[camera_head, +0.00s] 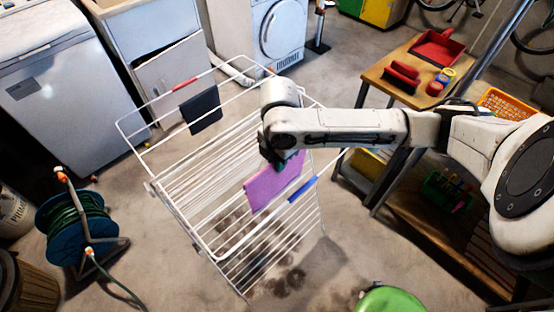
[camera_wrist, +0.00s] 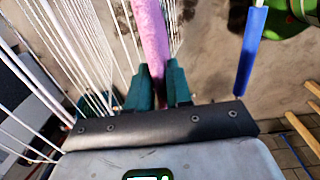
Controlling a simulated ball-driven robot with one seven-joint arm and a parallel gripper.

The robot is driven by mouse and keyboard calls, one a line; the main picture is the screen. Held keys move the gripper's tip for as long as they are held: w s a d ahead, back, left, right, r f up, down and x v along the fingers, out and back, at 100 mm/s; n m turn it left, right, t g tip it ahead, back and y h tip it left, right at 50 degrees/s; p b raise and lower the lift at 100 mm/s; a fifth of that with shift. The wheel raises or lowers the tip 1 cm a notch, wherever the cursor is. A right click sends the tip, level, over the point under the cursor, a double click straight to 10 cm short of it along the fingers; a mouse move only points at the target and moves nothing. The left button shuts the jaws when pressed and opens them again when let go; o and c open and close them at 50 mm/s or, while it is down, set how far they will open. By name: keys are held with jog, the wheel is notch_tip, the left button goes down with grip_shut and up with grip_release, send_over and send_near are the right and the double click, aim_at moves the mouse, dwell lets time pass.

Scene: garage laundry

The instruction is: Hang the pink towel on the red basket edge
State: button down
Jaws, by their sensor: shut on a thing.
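The pink towel (camera_head: 270,187) hangs at the right side of the white drying rack (camera_head: 215,235), by its upper bars. My gripper (camera_head: 284,160) is above the towel, partly hidden by my arm. In the wrist view my gripper (camera_wrist: 160,85) has its green fingers closed on the pink towel (camera_wrist: 151,40), which shows as a narrow upright strip between them. I cannot tell whether the towel still rests on a bar.
A wooden table (camera_head: 385,80) holds a red dustpan (camera_head: 436,48) and a red brush (camera_head: 402,76). A dark cloth (camera_head: 201,110) and a blue rack part (camera_head: 302,189) are on the rack. A green round seat (camera_head: 390,300) and a hose reel (camera_head: 78,230) stand on the floor.

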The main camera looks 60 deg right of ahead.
jog(key=shift+r+p, duration=2.55)
jog(key=shift+r, duration=0.8)
